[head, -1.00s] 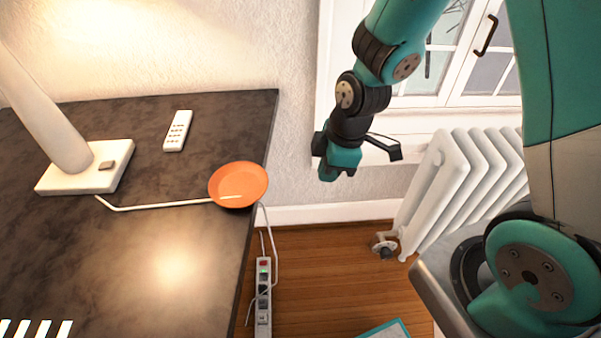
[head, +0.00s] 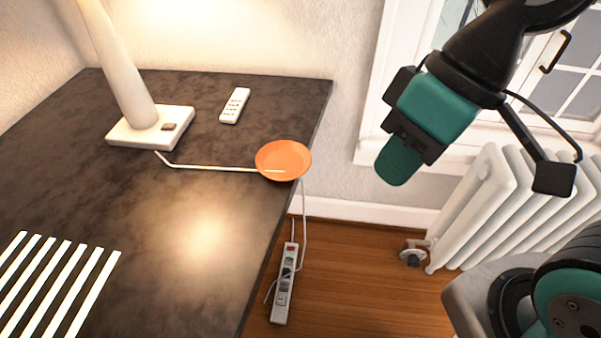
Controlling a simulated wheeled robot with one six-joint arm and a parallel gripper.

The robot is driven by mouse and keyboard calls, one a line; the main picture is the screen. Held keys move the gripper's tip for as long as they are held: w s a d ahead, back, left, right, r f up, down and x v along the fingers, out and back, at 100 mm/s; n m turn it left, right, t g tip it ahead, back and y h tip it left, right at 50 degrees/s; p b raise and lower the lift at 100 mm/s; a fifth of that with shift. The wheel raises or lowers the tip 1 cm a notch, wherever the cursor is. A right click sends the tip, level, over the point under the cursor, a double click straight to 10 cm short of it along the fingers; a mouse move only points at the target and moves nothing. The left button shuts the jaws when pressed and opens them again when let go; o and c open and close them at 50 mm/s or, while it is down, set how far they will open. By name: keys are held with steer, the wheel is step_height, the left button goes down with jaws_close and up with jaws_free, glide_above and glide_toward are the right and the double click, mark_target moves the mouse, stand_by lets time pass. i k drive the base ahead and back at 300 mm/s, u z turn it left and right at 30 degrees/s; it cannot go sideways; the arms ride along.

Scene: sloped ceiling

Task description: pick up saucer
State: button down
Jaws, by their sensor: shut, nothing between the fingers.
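The orange saucer (head: 284,158) lies near the right edge of the dark table, with a white lamp cord running to it and seeming to cross its lower part. My gripper (head: 397,165) is to the right of the saucer in the picture, off the table and in front of the window wall. It is apart from the saucer. Its fingers are shut with nothing visible between them.
A white lamp (head: 152,126) and a white remote (head: 235,105) stand on the table (head: 130,215). Striped light-coloured slats (head: 62,285) show at lower left. A power strip (head: 285,285) is on the floor. A white radiator (head: 505,215) is at right.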

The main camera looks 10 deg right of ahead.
mark_target(292, 157)
steer(key=z, duration=0.05)
steer(key=k, duration=1.2)
steer(key=u, duration=0.6)
steer(key=i, duration=1.1)
steer(key=z, duration=0.6)
